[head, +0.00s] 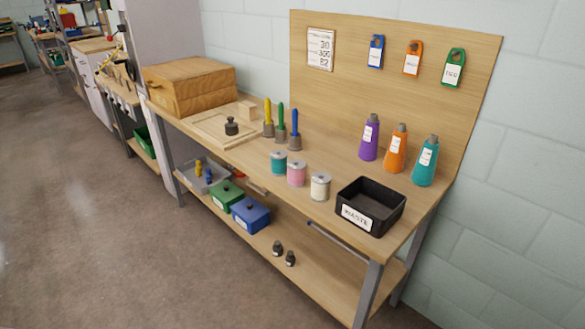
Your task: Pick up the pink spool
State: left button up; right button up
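The pink spool (296,173) stands upright on the wooden workbench (233,151), near its front edge. It is in the middle of a row of three spools. A teal spool (279,162) stands just to its left and a cream spool (320,186) just to its right. The pink spool is in plain view with nothing on it. Neither of my grippers shows in the head view.
A black waste bin (371,206) sits right of the spools. Purple (369,140), orange (396,150) and teal (426,162) cones stand behind. Yellow, green and blue-handled tools (281,125) stand behind left. A wooden box (190,87) is at the far left. The floor in front is clear.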

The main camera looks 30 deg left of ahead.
aim_at(296, 167)
jog(key=i, duration=0.35)
jog(key=u, duration=0.95)
jog(key=k, duration=1.3)
jog(key=u, duration=0.7)
jog(key=i, duration=0.7)
jog(key=u, duration=0.65)
jog(key=i, duration=1.1)
jog(key=z, duration=0.5)
